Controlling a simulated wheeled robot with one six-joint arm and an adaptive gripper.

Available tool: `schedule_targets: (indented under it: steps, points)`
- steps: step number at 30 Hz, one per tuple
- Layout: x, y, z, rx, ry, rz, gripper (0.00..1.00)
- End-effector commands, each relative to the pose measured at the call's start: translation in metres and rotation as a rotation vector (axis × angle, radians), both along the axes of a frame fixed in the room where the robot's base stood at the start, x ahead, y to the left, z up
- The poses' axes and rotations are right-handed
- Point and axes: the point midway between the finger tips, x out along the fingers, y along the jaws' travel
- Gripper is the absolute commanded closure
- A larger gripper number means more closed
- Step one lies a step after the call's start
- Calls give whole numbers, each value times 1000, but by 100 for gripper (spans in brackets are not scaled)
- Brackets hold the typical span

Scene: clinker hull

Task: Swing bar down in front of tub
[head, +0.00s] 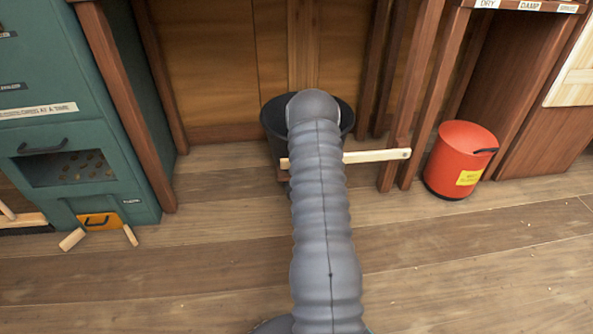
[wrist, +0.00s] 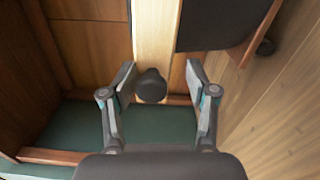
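The bar (head: 375,156) is a pale wooden strip. It runs about level from a pivot on the right-hand post across the front of the black tub (head: 347,117), and my arm hides its middle. In the wrist view the bar (wrist: 155,35) comes down from the top edge, with a dark round knob (wrist: 151,86) near its end. The tub (wrist: 215,28) is the dark shape beside it. My gripper (wrist: 161,76) is open, with a finger on either side of the knob and visible gaps. In the head view my arm hides the gripper.
A red bucket (head: 461,160) stands right of the posts. A teal cabinet (head: 80,130) with an orange flap (head: 99,221) stands at the left. A wooden post (head: 130,110) stands beside it. The plank floor in front is clear.

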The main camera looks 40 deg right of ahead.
Motion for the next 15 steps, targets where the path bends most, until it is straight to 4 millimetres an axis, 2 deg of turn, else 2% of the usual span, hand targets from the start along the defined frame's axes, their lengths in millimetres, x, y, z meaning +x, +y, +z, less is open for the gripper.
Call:
schedule_targets:
  steps: [10, 15]
  points:
    - [2, 5, 1, 0, -1, 8, 44]
    - [-9, 13, 1, 1, 1, 10, 44]
